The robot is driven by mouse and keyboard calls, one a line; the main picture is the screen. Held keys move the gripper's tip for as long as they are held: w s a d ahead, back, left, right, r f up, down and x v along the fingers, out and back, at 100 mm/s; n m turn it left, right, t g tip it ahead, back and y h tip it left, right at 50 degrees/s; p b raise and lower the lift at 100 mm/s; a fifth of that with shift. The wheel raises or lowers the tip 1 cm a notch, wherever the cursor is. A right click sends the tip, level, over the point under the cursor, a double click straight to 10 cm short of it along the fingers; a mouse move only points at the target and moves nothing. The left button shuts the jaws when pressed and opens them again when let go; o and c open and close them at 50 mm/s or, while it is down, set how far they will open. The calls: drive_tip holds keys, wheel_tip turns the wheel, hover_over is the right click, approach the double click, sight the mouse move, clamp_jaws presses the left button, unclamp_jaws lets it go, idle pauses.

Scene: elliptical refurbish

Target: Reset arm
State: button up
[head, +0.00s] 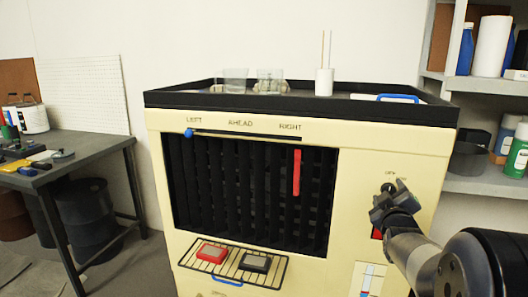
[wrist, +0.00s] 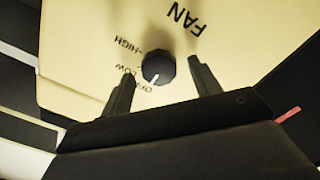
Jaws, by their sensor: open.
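My gripper (head: 388,194) is at the right side of the cream machine (head: 400,150), in front of its fan knob. In the wrist view my gripper (wrist: 160,82) is open, with one finger on each side of the black fan knob (wrist: 158,67). The knob's white mark points toward the OFF label. The fingers look apart from the knob; how deep they reach around it is hard to tell. In the head view my gripper mostly hides the knob. My arm comes in from the lower right.
The machine's front has a dark louvred grille (head: 245,190), a blue slider (head: 189,133), a red lever (head: 297,172) and a wire rack (head: 190,258) that juts out. A shelf (head: 485,185) stands close on the right. A workbench (head: 100,145) stands on the left.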

drive_tip(key=m+p, duration=0.6)
drive_tip(key=shift+d+r+m+p, duration=0.1)
drive_tip(key=shift+r+m+p, duration=0.2)
drive_tip(key=shift+p, duration=0.05)
drive_tip(key=m+p, duration=0.3)
drive_tip(key=p, duration=0.1)
drive_tip(key=shift+m, duration=0.3)
drive_tip(key=shift+f+m+p, duration=0.2)
drive_tip(key=shift+m+p, duration=0.6)
drive_tip(key=shift+p, duration=0.05)
